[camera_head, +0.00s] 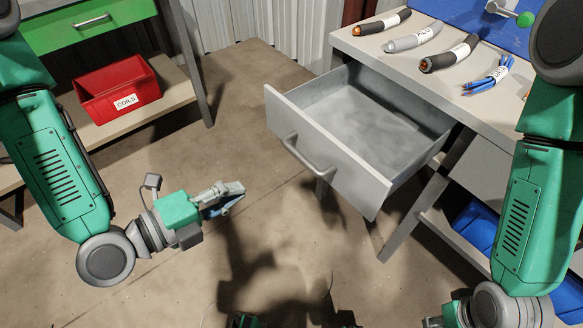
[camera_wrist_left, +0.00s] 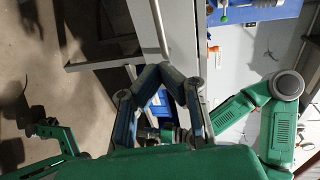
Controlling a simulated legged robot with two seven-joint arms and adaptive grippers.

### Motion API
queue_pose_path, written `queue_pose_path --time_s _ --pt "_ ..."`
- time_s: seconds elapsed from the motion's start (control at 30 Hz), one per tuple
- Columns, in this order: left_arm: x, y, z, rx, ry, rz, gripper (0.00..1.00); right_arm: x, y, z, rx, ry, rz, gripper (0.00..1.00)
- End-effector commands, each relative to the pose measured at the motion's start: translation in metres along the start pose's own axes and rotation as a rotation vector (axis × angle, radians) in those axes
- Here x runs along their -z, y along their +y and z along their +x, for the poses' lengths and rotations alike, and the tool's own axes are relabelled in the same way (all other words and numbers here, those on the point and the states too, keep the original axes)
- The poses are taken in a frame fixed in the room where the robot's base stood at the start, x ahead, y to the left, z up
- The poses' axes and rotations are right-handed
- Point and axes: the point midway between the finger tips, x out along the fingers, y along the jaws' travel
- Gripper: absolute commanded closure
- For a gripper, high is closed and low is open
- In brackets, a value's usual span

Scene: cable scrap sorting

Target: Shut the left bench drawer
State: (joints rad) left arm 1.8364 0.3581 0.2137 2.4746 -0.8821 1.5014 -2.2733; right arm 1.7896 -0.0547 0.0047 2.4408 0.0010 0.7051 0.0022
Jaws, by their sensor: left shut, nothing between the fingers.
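The left bench drawer (camera_head: 375,115) is a grey metal drawer, pulled well out of the bench and empty inside. Its front panel (camera_head: 345,172) faces lower left and carries a grey bar handle (camera_head: 305,158). My left gripper (camera_head: 238,190) is in front of the drawer, to the left of the handle and apart from it. In the left wrist view its fingers (camera_wrist_left: 166,72) meet at the tips with nothing between them. My right arm comes in at the right; its gripper is cut off by the bottom edge in the head view.
The bench top (camera_head: 375,42) holds several cable pieces and a blue mat (camera_head: 475,12). Blue bins (camera_head: 480,225) stand below the bench. A red bin (camera_head: 118,92) sits on a shelf at the left, under a green drawer (camera_head: 90,22). The floor (camera_head: 225,125) between is clear.

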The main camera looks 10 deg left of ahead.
Motion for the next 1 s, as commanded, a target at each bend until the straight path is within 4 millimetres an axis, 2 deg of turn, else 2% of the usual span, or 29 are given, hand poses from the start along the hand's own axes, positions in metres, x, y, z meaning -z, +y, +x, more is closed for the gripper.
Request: queue_pose_path --time_s 0.4,0.6,0.8,1.0 --pt "0.0 0.002 0.085 0.0 0.0 -0.002 1.0 -0.001 0.0 0.019 0.0 0.0 0.0 0.6" --pt "0.0 0.003 0.116 -0.002 -0.001 -0.005 1.0 -0.002 0.0 0.027 0.0 0.0 0.0 0.6" --pt "0.0 0.001 0.129 -0.003 0.0 -0.004 1.0 -0.002 0.0 0.03 0.0 0.0 0.0 0.6" --pt "0.0 0.001 0.13 -0.004 0.0 -0.004 1.0 -0.002 0.0 0.03 0.0 0.0 0.0 0.6"
